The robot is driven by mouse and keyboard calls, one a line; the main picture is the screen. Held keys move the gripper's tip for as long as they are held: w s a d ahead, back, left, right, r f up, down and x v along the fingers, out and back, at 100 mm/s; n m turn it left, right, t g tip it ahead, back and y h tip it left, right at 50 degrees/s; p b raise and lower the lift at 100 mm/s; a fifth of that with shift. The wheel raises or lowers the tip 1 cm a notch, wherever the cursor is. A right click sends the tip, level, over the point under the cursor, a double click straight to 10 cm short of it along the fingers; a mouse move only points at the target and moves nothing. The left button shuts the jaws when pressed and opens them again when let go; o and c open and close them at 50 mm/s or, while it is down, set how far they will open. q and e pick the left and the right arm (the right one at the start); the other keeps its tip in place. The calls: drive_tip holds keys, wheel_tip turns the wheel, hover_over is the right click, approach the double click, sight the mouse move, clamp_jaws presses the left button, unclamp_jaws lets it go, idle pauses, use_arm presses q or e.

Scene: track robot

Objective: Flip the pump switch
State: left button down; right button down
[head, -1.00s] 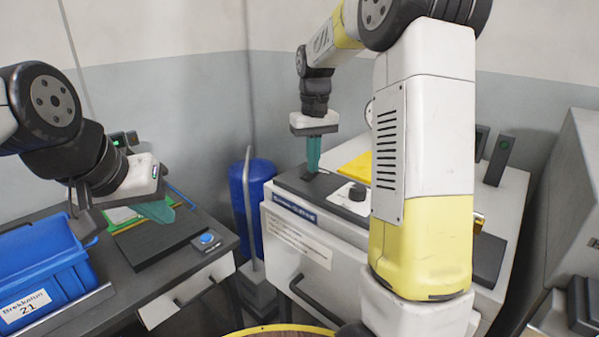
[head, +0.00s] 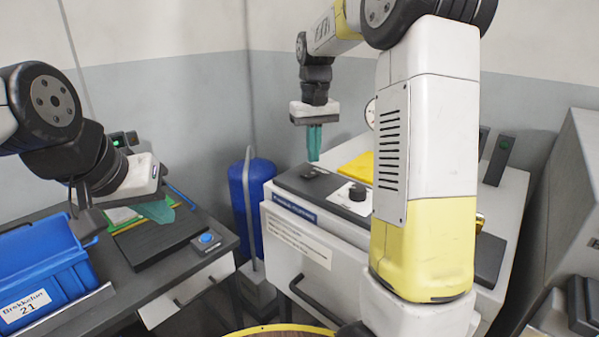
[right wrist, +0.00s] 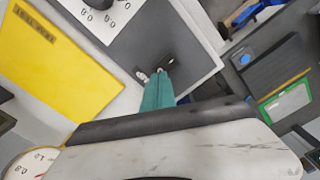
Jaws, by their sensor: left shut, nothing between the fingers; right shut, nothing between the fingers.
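The pump switch (right wrist: 143,76) is a small metal toggle on a black plate, set in the dark panel on top of the white cabinet. In the head view the plate (head: 310,172) is small and the lever's position is too small to tell. My right gripper (head: 314,157) has teal fingers, shut and empty, pointing down just above the switch. In the right wrist view its fingertips (right wrist: 158,78) appear beside the toggle; I cannot tell whether they touch. My left gripper (head: 160,212) is shut and empty over the left bench.
A black knob (head: 357,192) on a white dial plate and a yellow sheet (head: 358,167) lie close to the switch. A gauge (right wrist: 30,163) stands behind. The left bench holds a blue bin (head: 45,270) and a blue button (head: 206,239). A blue cylinder (head: 252,205) stands between the benches.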

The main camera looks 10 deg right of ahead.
sight(314, 174)
wheel_tip(314, 174, up, 4)
drive_tip(key=shift+f, duration=0.15)
idle(0.3)
drive_tip(key=s+a+f+m+t+y, duration=0.1)
drive_tip(key=s+t, duration=0.5)
drive_tip(key=s, duration=1.8)
drive_tip(key=shift+s+a+y, duration=0.15)
drive_tip(key=shift+a+y, duration=0.45)
drive_tip(key=shift+f, duration=0.1)
